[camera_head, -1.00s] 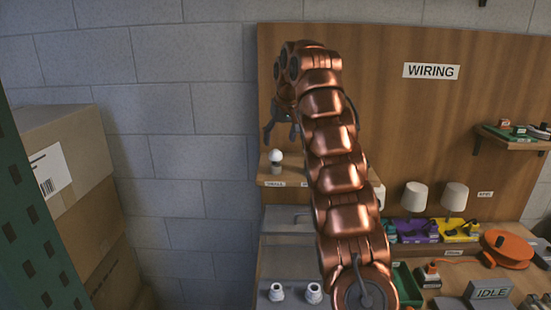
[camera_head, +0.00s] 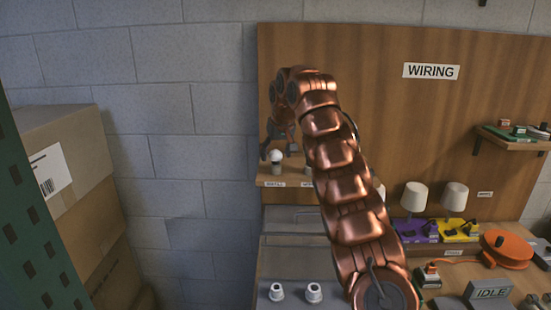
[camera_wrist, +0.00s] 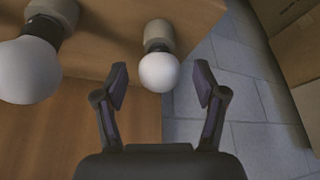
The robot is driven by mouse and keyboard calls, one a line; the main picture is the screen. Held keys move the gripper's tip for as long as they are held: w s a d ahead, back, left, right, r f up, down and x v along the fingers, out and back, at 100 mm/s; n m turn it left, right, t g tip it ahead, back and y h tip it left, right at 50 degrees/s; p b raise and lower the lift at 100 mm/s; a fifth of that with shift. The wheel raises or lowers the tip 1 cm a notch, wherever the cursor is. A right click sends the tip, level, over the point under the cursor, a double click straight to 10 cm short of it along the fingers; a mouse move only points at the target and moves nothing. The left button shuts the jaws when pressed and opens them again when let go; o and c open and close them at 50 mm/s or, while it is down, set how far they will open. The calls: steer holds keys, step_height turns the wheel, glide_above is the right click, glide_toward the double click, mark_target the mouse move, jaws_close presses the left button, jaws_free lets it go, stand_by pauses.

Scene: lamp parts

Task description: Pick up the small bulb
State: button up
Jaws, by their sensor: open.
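The small bulb (camera_head: 276,156) has a white round globe and stands upright in a pale round holder at the left end of the wooden shelf, above the label "SMALL". In the wrist view the small bulb (camera_wrist: 159,73) lies in the gap between my two fingertips, with its holder behind it. My gripper (camera_head: 278,148) is open at the bulb, one finger on each side. In the wrist view my gripper (camera_wrist: 161,84) shows space between each fingertip and the globe. My arm hides the shelf's right part in the head view.
A larger bulb (camera_wrist: 30,68) stands left of the small one in the wrist view, near my left finger. Below the shelf (camera_head: 263,181) are two white fittings (camera_head: 314,292) on a grey surface. Cardboard boxes (camera_head: 75,195) stand at left.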

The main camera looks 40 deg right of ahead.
steer(key=shift+x, duration=0.8)
steer(key=c, duration=1.1)
steer(key=shift+o, duration=0.2)
steer(key=shift+r, duration=0.1)
